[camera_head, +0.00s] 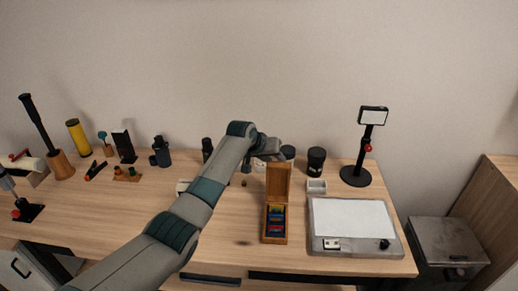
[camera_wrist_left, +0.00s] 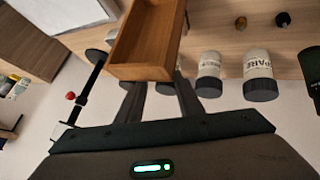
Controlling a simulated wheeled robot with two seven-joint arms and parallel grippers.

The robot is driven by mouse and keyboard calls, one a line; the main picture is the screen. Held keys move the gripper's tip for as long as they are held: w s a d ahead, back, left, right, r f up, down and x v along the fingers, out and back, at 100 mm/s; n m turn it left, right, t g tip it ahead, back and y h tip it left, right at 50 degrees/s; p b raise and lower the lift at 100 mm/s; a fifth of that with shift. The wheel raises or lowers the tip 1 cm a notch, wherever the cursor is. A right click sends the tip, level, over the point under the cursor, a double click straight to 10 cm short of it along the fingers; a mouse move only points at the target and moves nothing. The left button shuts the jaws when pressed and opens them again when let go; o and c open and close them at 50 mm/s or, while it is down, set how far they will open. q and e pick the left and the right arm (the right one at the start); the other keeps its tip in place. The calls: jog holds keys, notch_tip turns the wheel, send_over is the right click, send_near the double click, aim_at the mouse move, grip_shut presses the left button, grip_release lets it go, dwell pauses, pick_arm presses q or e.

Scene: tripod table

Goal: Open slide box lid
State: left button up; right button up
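The wooden slide box (camera_head: 264,230) stands on the table in the head view, with blue, red and yellow pieces visible inside. Its wooden lid (camera_head: 278,184) stands up at the far end, so the box is uncovered. My left gripper (camera_head: 270,157) is just behind the top of the lid. In the left wrist view a wooden part of the box (camera_wrist_left: 145,45), which looks like the lid, covers the tips of my left gripper (camera_wrist_left: 160,97). Its two fingers are apart, with nothing visible between them. Whether they touch the wood is hidden. My right gripper is not in view.
A light panel (camera_head: 352,217) lies right of the box, with a small white tray (camera_head: 317,187) behind it. A black stand (camera_head: 355,177) and dark-capped jars (camera_head: 316,160) stand at the back. Several tools crowd the left side. The table left of the box is mostly clear.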

pick_arm(q)
jog(key=b+v, duration=0.2)
jog(key=v, duration=1)
jog(key=shift+s, duration=0.3)
jog(key=shift+s+a, duration=0.1)
jog(key=shift+a, duration=0.1)
